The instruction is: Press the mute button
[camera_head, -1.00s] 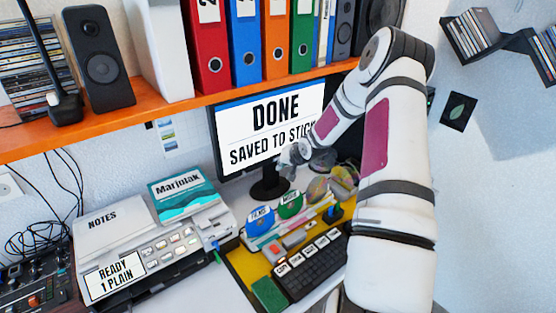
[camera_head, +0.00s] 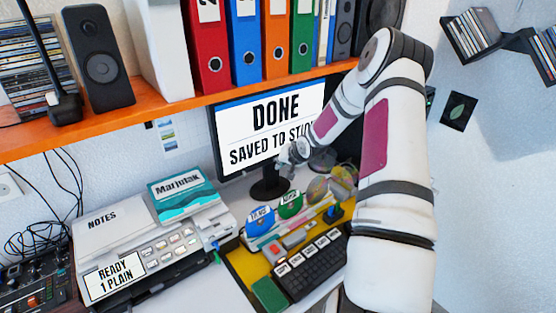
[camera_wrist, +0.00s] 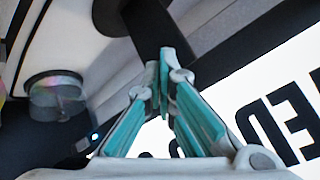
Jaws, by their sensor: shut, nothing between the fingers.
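My gripper (camera_head: 284,164) is in front of the lower edge of the monitor (camera_head: 262,132). In the wrist view its teal fingers (camera_wrist: 159,58) are shut with the tips together and nothing between them. The tips point at the dark monitor stand (camera_wrist: 150,25). The monitor's screen, with large black letters, fills the right of the wrist view, upside down. A small lit dot (camera_wrist: 95,137) shows on its dark frame at the lower left. I cannot read a mute label on any button. The keyboard (camera_head: 318,270) has several white labelled keys, too small to read surely.
A printer (camera_head: 150,245) stands at the left. A disc spindle (camera_wrist: 55,95) is at the left of the wrist view. The orange shelf (camera_head: 180,107) with a speaker (camera_head: 98,62) and binders runs above the monitor.

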